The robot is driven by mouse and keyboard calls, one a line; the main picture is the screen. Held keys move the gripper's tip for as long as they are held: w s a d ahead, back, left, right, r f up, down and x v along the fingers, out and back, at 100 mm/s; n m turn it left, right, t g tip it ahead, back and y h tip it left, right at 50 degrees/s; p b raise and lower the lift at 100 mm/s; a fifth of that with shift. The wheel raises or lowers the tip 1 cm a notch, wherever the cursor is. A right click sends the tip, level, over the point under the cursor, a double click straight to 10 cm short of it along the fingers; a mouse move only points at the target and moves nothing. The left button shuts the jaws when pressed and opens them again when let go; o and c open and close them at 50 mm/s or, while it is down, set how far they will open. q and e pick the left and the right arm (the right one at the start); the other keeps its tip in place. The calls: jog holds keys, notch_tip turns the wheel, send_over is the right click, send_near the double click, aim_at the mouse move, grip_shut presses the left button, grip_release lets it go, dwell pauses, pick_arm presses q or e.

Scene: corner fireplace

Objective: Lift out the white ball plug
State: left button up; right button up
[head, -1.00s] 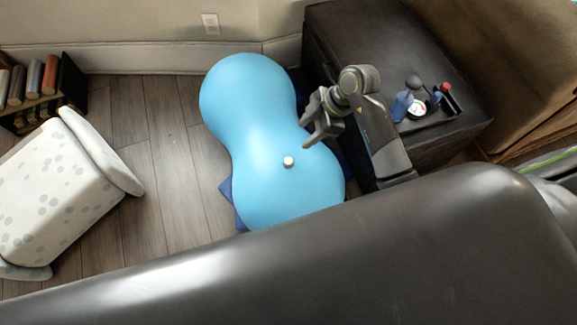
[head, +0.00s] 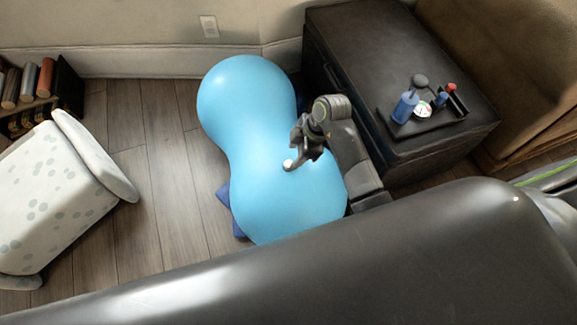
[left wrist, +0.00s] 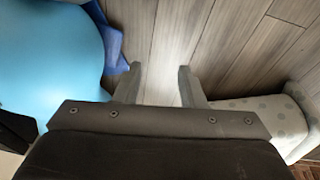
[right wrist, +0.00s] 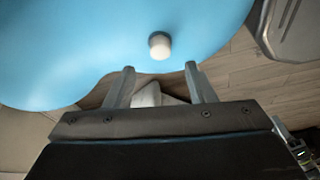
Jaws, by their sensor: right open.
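The white ball plug (head: 288,164) sits in the upper side of the blue peanut-shaped ball (head: 240,115). In the right wrist view the plug (right wrist: 159,46) stands out from the blue surface, just beyond and between my fingertips. My right gripper (head: 297,157) is over the ball close beside the plug and partly covers it in the head view. In the right wrist view my right gripper (right wrist: 160,68) is open and empty. My left gripper (left wrist: 157,68) is open and empty above the wood floor, with the blue ball to its left. It is not in the head view.
A dark chest (head: 370,50) stands right of the ball, with a tray (head: 440,122) holding a blue bottle (head: 404,107) and a gauge (head: 424,108). A dotted white stool (head: 50,195) and bookshelf (head: 65,90) are at left. Bare floor (head: 165,150) lies between.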

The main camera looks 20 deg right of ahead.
aim_at(290, 163)
jog(key=x, duration=0.1)
jog(key=b+x, duration=0.1)
jog(key=x, duration=0.1)
jog(key=b+x, duration=0.1)
jog(key=shift+s+d+f, duration=0.15)
jog(key=shift+f, duration=0.6)
jog(key=c, duration=1)
pick_arm(q)
jog(key=r, duration=0.1)
jog(key=w+d+r+t, duration=0.1)
jog(key=shift+r+h, duration=0.3)
pick_arm(e)
jog(key=shift+r, duration=0.1)
